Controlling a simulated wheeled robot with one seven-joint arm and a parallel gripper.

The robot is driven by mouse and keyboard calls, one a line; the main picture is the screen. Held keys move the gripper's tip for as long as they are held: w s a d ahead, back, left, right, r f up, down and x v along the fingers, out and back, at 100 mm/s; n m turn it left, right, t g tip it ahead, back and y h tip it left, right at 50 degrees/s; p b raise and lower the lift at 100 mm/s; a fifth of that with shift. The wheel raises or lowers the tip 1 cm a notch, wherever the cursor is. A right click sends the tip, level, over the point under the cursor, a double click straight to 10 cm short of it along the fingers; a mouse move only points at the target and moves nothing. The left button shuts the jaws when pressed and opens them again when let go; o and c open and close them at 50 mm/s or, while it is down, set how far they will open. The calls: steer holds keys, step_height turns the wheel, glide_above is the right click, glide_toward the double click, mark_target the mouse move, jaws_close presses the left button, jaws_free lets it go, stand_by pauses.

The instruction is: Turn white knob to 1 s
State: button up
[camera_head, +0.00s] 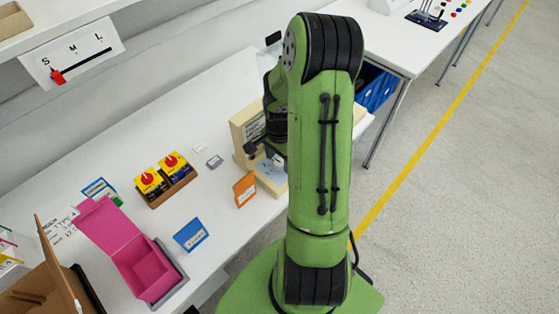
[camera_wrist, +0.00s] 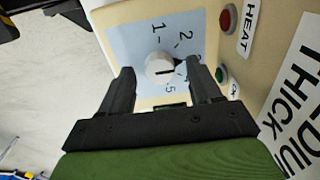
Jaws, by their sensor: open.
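The round white knob (camera_wrist: 158,65) sits on a light blue dial plate (camera_wrist: 140,42) on a cream panel. The figures 1, 2 and 5 are readable around it; another is partly hidden by a finger. A dark mark on the knob points to the right of the picture, away from the 1. My gripper (camera_wrist: 163,70) is open, with one finger on each side of the knob. I cannot tell whether either finger touches it. In the head view the cream device (camera_head: 243,127) is partly hidden by my arm, and the knob cannot be made out.
A red button (camera_wrist: 227,18) labelled HEAT and a green button (camera_wrist: 221,75) are close to my right finger. On the white table are an orange card (camera_head: 245,189), a blue card (camera_head: 190,235), red rotary switches (camera_head: 165,179) and a pink box (camera_head: 140,265).

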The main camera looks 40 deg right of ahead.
steer(key=shift+f, duration=0.3)
steer(key=shift+c, duration=0.3)
steer(key=c, duration=1)
